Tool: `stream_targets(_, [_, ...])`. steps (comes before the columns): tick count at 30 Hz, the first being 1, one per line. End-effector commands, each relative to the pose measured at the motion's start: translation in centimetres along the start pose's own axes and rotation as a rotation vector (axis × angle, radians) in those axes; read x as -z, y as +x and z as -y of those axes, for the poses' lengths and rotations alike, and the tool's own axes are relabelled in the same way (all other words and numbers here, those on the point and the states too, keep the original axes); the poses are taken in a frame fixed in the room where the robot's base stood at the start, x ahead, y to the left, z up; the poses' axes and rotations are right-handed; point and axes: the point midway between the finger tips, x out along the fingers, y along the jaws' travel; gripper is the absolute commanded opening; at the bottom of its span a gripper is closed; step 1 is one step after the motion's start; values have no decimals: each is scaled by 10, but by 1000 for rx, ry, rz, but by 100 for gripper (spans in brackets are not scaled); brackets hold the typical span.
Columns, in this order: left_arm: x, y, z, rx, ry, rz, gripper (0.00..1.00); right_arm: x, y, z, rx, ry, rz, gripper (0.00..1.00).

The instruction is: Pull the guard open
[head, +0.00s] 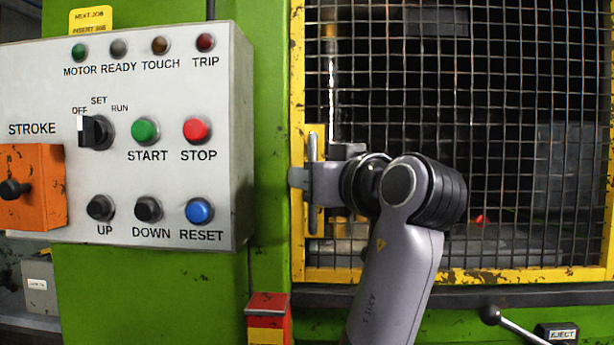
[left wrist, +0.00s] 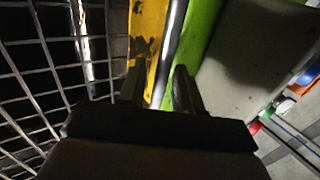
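The guard is a wire-mesh door with a yellow frame (head: 297,80), and it looks closed against the green press. Its handle is a vertical silver bar (head: 313,147) on a yellow plate at the frame's left side. It also shows as a pale bar in the left wrist view (left wrist: 172,45). My left gripper (head: 303,180) is at the handle, its fingers covering the bar's middle. In the left wrist view the two fingers (left wrist: 160,92) stand apart on either side of the bar, with visible gaps, so the gripper looks open around it. My right gripper is not in view.
A grey control panel (head: 150,180) with buttons and lamps stands left of the guard. An orange stroke box (head: 35,185) is on its left.

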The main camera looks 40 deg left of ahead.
Motion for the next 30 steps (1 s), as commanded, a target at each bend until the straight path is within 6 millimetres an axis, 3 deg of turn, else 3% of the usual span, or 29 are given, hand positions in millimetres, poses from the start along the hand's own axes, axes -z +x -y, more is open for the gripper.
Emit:
stream_targets(15, [0,-2,0,0,0,0,34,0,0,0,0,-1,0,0])
stream_targets(18, [0,-2,0,0,0,0,2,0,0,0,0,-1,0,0])
stream_targets(30, [0,0,-1,0,0,0,0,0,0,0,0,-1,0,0])
